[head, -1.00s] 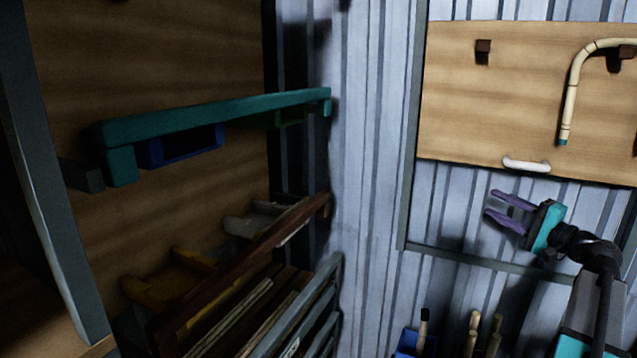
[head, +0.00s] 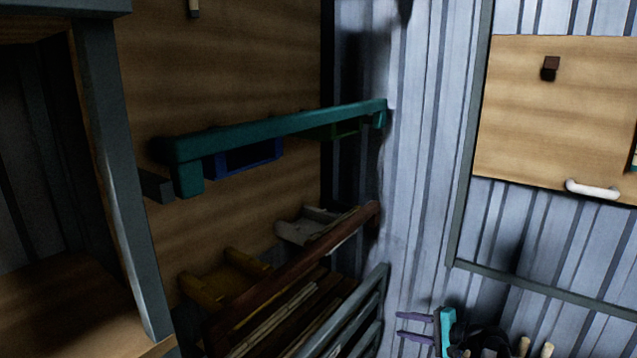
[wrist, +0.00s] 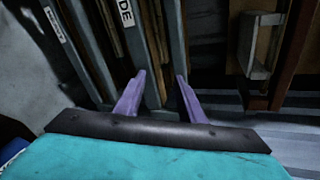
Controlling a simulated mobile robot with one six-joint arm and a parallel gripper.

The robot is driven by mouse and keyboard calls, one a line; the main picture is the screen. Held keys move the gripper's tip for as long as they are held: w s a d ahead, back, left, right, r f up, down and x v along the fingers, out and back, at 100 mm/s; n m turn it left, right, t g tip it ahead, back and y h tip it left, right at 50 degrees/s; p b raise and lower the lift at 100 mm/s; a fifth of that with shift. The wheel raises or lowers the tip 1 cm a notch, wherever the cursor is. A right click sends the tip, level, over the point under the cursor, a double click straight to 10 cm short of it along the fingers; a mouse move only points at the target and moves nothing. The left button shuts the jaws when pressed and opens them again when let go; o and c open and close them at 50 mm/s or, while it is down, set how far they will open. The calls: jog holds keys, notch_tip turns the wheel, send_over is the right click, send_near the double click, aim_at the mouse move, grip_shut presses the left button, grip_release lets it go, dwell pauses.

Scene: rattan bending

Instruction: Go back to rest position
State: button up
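My gripper (head: 414,327) is low at the right of the middle in the head view, in front of the corrugated wall. Its two purple fingers point left and stand apart with nothing between them. In the wrist view my gripper (wrist: 158,95) is also open and empty, with the teal body below it. Beyond the fingers are the grey rails of a rack (wrist: 170,50). No contact between the fingers and the rack shows.
A teal bar (head: 280,125) runs along the wooden panel at left, above the rack (head: 345,325) of wooden strips. A wooden board (head: 560,110) with a peg and white handle (head: 592,189) hangs at right. A grey-framed shelf (head: 110,180) stands at far left.

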jog(key=s+a+f+n+g+h+p, duration=0.15)
jog(key=s+a+f+g, duration=0.25)
jog(key=s+a+f, duration=0.7)
jog(key=s+a+f+n+g+h+p, duration=0.1)
jog(key=s+a+f+n+g, duration=0.3)
jog(key=s+a+f, duration=0.7)
jog(key=s+d+f+g+h, duration=0.2)
jog(key=s+f+g, duration=0.2)
jog(key=s+f, duration=0.4)
jog(key=s+d+f+n+g+h, duration=0.1)
jog(key=s+d+f+n+h, duration=0.1)
jog(key=s+d, duration=0.3)
jog(key=s+d+f+n+g+h, duration=0.1)
jog(key=s+d+n+h, duration=0.3)
jog(key=s, duration=0.5)
jog(key=shift+d+f+p, duration=0.3)
jog(key=shift+d+f, duration=0.15)
jog(key=shift+d, duration=0.5)
